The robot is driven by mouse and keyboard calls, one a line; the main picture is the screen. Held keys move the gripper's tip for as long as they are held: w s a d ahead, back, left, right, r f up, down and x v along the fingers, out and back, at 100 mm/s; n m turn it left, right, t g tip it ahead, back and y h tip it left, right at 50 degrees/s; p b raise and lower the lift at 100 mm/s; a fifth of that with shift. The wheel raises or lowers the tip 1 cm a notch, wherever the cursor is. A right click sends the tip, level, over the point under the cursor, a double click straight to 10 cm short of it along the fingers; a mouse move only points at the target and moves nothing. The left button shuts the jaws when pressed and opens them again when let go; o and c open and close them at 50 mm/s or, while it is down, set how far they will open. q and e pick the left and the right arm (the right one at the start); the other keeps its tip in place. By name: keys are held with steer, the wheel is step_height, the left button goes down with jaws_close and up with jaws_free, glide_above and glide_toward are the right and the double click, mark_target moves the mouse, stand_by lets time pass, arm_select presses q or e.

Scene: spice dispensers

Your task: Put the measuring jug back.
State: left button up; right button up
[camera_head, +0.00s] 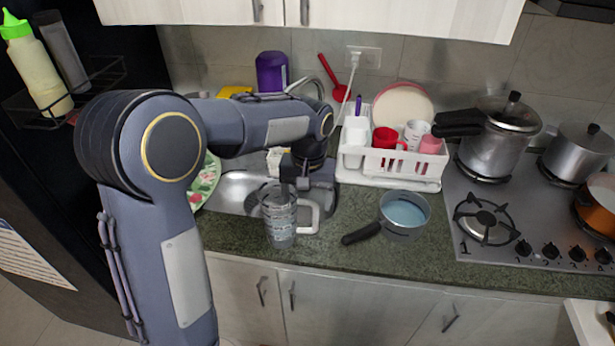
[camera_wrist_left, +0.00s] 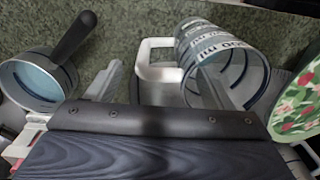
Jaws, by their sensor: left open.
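The measuring jug (camera_head: 281,222) is clear with printed markings and a pale handle. It stands upright on the green counter at the sink's front edge. My left gripper (camera_head: 302,186) is above the jug and its handle, pointing down. In the left wrist view the gripper (camera_wrist_left: 162,72) is open. The jug (camera_wrist_left: 215,42) shows there with its handle (camera_wrist_left: 154,44) between the two fingers. The right-hand finger overlaps the jug's mouth; whether it is inside cannot be told. No grip on the jug shows. My right gripper is not in view.
A small saucepan (camera_head: 405,215) with a black handle stands right of the jug. A white dish rack (camera_head: 395,165) with cups is behind it. The sink (camera_head: 235,190) is behind the jug. A stove (camera_head: 500,225) with pots is at the right. A floral plate (camera_wrist_left: 303,95) lies near the jug.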

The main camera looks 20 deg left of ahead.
arm_select(q)
step_height(320, 180, up, 9)
steer(key=s+a+t+h, duration=0.3)
steer(key=s+h, duration=0.1)
steer(key=s, duration=1)
steer(key=s+d+f+t, duration=0.2)
steer(key=s+f, duration=0.4)
steer(key=s, duration=0.3)
steer(key=shift+s+d+m+t, duration=0.3)
steer(key=shift+d+m, duration=0.1)
steer(key=shift+d, duration=0.5)
